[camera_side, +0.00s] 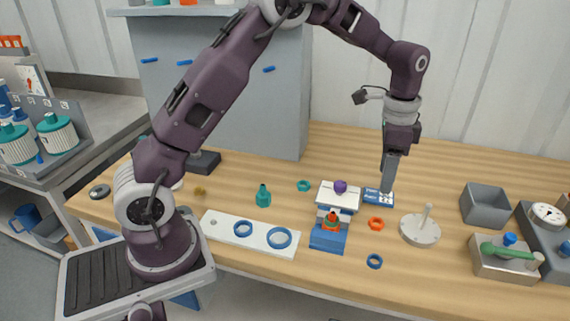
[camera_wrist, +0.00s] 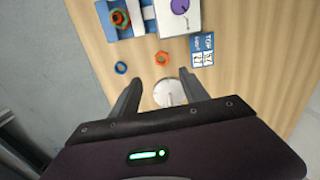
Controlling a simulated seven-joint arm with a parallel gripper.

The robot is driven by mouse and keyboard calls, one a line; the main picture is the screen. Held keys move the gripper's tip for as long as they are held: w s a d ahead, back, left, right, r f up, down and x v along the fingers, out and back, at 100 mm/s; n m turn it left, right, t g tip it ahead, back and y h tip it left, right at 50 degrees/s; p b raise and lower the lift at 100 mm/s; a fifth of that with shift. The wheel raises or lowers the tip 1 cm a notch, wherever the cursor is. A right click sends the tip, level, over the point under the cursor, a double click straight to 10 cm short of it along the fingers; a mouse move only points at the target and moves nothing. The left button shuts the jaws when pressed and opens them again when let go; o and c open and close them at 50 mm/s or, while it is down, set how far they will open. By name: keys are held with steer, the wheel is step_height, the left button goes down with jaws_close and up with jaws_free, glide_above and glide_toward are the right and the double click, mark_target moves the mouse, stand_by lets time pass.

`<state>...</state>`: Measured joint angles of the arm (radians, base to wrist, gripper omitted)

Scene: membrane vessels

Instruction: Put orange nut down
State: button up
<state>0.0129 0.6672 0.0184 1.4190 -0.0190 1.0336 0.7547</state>
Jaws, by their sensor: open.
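An orange nut (camera_side: 376,223) lies on the wooden table between the blue-and-white stand and the round white base with a peg. It also shows in the wrist view (camera_wrist: 162,58), beyond my fingertips and apart from them. My gripper (camera_side: 388,188) points down over the table behind the nut, near a blue printed card (camera_side: 371,194). In the wrist view my gripper (camera_wrist: 162,84) has its two fingers spread with nothing held between them. The exact height of the fingertips above the table is hard to tell.
The blue-and-white stand (camera_side: 327,240) holds an orange-and-green part; a purple knob (camera_side: 340,186) tops the white box behind. The white peg base (camera_side: 420,231), a blue ring (camera_side: 374,261), a grey bin (camera_side: 486,207) and a metal tray (camera_side: 504,266) stand around. Table behind the bin is clear.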

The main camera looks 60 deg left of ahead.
steer(key=s+r+n+t, duration=0.3)
steer(key=s+r+n, duration=0.1)
steer(key=s+r, duration=0.95)
steer(key=s+f+n+t, duration=0.1)
steer(key=s+n, duration=0.3)
steer(key=s, duration=1.4)
steer(key=shift+a+n+t, duration=0.15)
steer(key=shift+n+t, duration=0.15)
steer(key=shift+t, duration=0.4)
